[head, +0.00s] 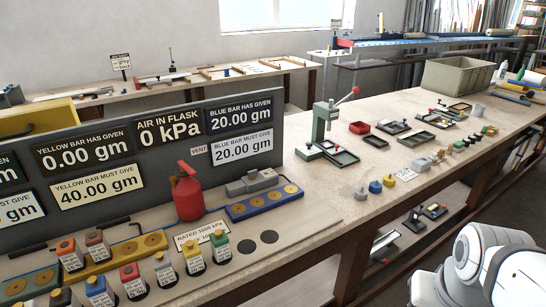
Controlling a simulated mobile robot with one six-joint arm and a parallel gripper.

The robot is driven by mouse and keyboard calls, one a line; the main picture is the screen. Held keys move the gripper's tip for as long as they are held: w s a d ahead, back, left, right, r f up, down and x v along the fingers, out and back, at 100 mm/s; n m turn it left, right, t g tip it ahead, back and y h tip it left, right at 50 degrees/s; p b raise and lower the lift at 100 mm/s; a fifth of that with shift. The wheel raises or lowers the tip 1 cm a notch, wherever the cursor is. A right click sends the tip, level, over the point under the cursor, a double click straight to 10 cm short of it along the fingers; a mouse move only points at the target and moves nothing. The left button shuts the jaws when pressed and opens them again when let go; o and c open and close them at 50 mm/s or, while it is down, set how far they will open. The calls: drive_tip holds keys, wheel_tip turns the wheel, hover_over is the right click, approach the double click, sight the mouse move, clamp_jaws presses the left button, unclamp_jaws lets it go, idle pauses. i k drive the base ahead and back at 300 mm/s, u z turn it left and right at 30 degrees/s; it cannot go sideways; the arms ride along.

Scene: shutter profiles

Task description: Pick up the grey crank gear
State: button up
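A small grey piece (360,193), which looks like the grey crank gear, stands near the front edge of the long bench in the head view. My white arm shows at the lower right, off the bench's front side. My gripper is not in view.
A green press (325,125) with a red-knobbed lever stands behind the grey piece. Trays and small parts lie to the right, before a large grey-green bin (458,77). A red flask (187,193) and sign panel stand left. Bare bench (300,215) lies left of the grey piece.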

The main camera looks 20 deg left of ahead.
sight(245, 185)
drive_tip(key=u, duration=0.6)
drive_tip(key=i, duration=0.9)
drive_tip(key=u, duration=0.6)
drive_tip(key=k, duration=0.9)
drive_tip(key=u, duration=0.2)
drive_tip(key=i, duration=0.9)
drive_tip(key=z, duration=0.1)
